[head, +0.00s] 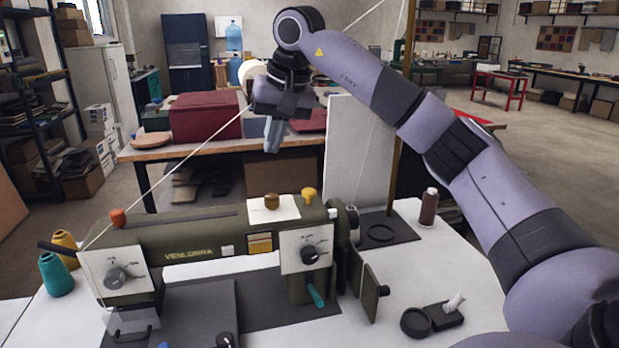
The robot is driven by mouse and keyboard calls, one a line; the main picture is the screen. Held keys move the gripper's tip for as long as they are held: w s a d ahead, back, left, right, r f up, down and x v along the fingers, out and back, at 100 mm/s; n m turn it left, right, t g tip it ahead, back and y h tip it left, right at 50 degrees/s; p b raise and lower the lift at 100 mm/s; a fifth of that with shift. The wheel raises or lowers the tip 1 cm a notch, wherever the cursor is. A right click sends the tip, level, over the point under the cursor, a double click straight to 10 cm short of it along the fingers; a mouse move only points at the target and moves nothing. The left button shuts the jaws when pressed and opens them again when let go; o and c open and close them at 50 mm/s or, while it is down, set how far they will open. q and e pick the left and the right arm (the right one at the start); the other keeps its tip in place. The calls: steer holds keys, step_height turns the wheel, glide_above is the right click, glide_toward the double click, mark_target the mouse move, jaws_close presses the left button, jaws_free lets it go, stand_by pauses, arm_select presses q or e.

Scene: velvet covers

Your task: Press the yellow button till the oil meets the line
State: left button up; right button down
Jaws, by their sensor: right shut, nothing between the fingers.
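An olive-green sewing machine (206,238) stands on the white table. A yellow button (309,194) sits on its top near the right end. A small amber window (259,243), which looks like the oil gauge, is set in the front; its line and oil level are too small to read. My right gripper (272,136) is shut and empty. Its fingers point down, and in the picture they lie above and a little left of the yellow button, apart from it. My left gripper is not in view.
A brown knob (271,201) on a white plate is just left of the button. A red-orange knob (118,217) is at the machine's left end. A thin thread slants over the machine. A white upright panel (358,150) stands behind it.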

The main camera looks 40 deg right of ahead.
step_height(320, 180, up, 3)
steer(key=g+h, duration=0.1)
steer(key=h, duration=0.1)
glide_above(308, 190)
steer(key=s+a, duration=0.2)
steer(key=s, duration=0.2)
steer(key=shift+w+d+r, duration=0.15)
steer(key=shift+w+r, duration=0.05)
steer(key=shift+w, duration=0.1)
steer(key=x, duration=0.8)
steer(key=s+x, duration=0.1)
steer(key=x, duration=0.4)
steer(key=shift+a+f, duration=0.2)
steer(key=shift+a, duration=0.05)
steer(key=shift+f, duration=0.4)
